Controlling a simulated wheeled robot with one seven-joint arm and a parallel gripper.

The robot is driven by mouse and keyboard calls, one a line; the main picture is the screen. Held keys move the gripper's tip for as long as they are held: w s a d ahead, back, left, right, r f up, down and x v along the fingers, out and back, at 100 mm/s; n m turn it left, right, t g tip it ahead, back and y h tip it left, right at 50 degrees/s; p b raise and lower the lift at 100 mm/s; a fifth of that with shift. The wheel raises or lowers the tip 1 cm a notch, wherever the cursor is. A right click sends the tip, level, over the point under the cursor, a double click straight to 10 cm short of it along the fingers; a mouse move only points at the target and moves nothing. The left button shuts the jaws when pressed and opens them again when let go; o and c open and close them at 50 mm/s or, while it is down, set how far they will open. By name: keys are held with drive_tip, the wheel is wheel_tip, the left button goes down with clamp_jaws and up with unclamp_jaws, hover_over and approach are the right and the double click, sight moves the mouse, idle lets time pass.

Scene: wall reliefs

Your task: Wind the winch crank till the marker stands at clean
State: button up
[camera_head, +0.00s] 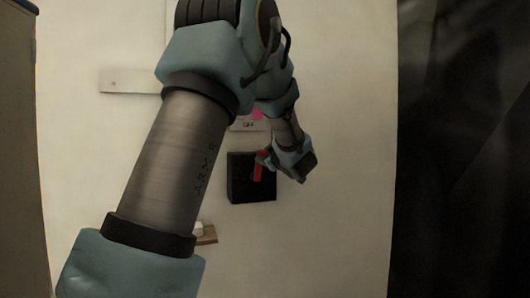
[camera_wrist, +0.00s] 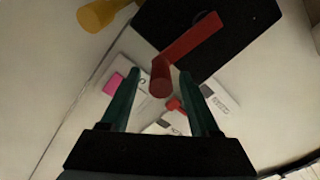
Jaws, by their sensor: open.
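The black winch box (camera_head: 238,180) is on the pale wall. Its red crank (camera_head: 258,173) shows in front of it, partly covered by my gripper (camera_head: 266,158). In the wrist view the red crank (camera_wrist: 192,40) reaches from the black box (camera_wrist: 245,30) to a round handle that points toward me. My gripper (camera_wrist: 160,75) is open, with the handle's end between its two green fingers; I cannot tell whether either finger touches it. A pink patch (camera_head: 257,114) lies above the box by a white label (camera_head: 250,126) whose lettering is too small to read. A small red piece (camera_wrist: 176,105) shows past the fingers.
A pale bar (camera_head: 125,80) is fixed to the wall at upper left. A small light block on a brown ledge (camera_head: 207,235) is below the box, partly behind my arm. A yellow knob (camera_wrist: 97,14) shows in the wrist view. A dark area (camera_head: 460,150) borders the wall at right.

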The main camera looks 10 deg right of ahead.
drive_tip(key=shift+w+a, duration=0.15)
drive_tip(key=shift+w, duration=0.55)
clamp_jaws()
idle(1.0)
